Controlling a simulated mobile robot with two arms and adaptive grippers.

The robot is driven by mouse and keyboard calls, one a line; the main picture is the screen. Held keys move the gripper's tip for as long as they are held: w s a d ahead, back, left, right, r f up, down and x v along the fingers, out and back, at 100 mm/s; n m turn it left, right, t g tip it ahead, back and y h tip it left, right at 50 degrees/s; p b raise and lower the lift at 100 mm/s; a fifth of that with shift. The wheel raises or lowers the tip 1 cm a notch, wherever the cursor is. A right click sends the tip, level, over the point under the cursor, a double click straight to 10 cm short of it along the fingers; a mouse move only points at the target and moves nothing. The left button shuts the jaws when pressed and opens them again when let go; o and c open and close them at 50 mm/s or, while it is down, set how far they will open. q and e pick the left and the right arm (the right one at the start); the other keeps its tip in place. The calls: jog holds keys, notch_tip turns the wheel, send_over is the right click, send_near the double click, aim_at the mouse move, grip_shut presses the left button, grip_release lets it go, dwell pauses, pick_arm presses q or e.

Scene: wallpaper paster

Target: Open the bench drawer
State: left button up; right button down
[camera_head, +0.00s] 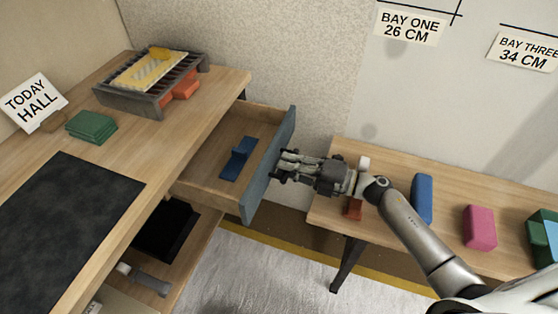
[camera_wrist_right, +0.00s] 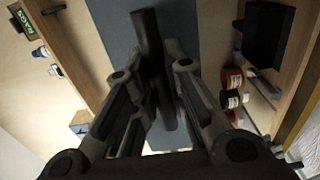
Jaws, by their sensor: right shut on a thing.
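The bench drawer (camera_head: 212,198) is pulled out from the right end of the wooden bench, with its inside exposed. Its blue-grey front panel (camera_head: 266,172) also shows in the wrist view (camera_wrist_right: 112,25). My right gripper (camera_head: 284,167) is at the outer face of this panel. In the wrist view its fingers (camera_wrist_right: 160,82) are shut around the dark bar handle (camera_wrist_right: 150,45). In the head view the gripper hides the handle. A blue object (camera_head: 238,160) lies inside the drawer. My left gripper is not in view.
A low wooden table (camera_head: 385,168) at right holds a blue block (camera_head: 422,198) and a pink block (camera_head: 480,227). On the bench are a dark mat (camera_head: 65,225), green pads (camera_head: 91,126) and a grey rack (camera_head: 128,98). Floor shows between bench and table.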

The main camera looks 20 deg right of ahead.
jog(key=shift+s+d, duration=0.1)
jog(key=c, duration=1.5)
grip_release()
jog(key=shift+o, duration=0.2)
jog(key=shift+r, duration=0.1)
